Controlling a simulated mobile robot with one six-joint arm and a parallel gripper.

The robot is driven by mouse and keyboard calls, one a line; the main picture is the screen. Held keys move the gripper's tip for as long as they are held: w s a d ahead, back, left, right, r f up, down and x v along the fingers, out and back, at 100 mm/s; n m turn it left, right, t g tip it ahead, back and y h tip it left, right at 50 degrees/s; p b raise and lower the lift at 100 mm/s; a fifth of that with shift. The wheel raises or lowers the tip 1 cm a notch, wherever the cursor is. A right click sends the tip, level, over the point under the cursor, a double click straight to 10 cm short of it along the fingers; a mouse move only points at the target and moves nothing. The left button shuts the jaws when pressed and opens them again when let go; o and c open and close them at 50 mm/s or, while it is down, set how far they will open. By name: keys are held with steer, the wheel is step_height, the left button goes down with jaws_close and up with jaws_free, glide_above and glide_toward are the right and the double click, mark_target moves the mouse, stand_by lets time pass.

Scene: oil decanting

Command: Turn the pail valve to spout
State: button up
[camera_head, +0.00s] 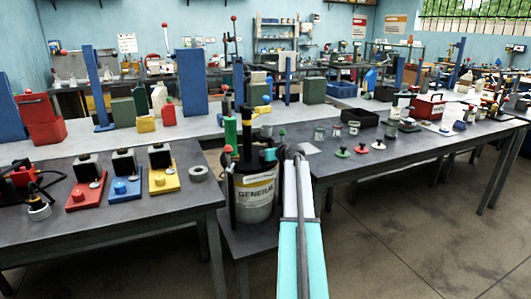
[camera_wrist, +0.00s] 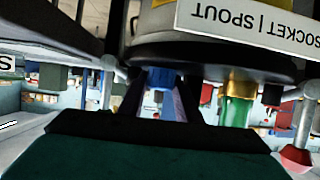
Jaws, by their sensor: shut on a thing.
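The grey pail (camera_head: 254,197), marked GENERAL, stands upright on a low stand between two tables, with a dark pump column (camera_head: 246,125) and a green grip (camera_head: 230,134) on top. In the wrist view, a white plate (camera_wrist: 250,22) reading SOCKET | SPOUT appears upside down, above a dark round body (camera_wrist: 210,62). My gripper (camera_wrist: 166,98) is right below that body, its dark fingers reaching up to it.
The left table (camera_head: 120,225) carries red, blue and yellow units and a grey ring (camera_head: 198,173). The right table (camera_head: 400,158) holds jars, knobs and a black tray (camera_head: 357,118). In the wrist view, a red knob (camera_wrist: 296,157) and a green part (camera_wrist: 235,118) are close on the right.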

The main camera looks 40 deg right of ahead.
steer(key=shift+w+a+m+g+h+p, duration=0.15)
steer(key=shift+m+g+h+p, duration=0.3)
steer(key=shift+m+h+p, duration=0.55)
steer(key=shift+s+a+m+g+h+p, duration=0.1)
steer(key=shift+m+g+h+p, duration=0.45)
steer(key=shift+p, duration=0.8)
steer(key=shift+f+m+g+h, duration=0.2)
steer(key=shift+m+g+h, duration=0.4)
steer(key=shift+m+h, duration=0.3)
steer(key=shift+w+f+m+g+h+b, duration=0.1)
steer(key=shift+m+g+h+b, duration=0.45)
steer(key=shift+m+g+b, duration=0.5)
steer(key=m+g+h+b, duration=0.1)
steer(key=m+g+b, duration=0.1)
steer(key=b, duration=0.4)
steer(key=shift+w+f, duration=0.1)
steer(key=shift+h+b, duration=0.3)
steer(key=shift+b, duration=0.05)
steer(key=shift+m+g+b, duration=0.65)
steer(key=shift+m+b, duration=0.15)
steer(key=shift+b, duration=0.3)
steer(key=shift+r+m+g+h+b, duration=0.25)
steer(key=shift+m+g+h+b, duration=0.15)
steer(key=shift+g+b, duration=0.3)
steer(key=shift+r, duration=0.1)
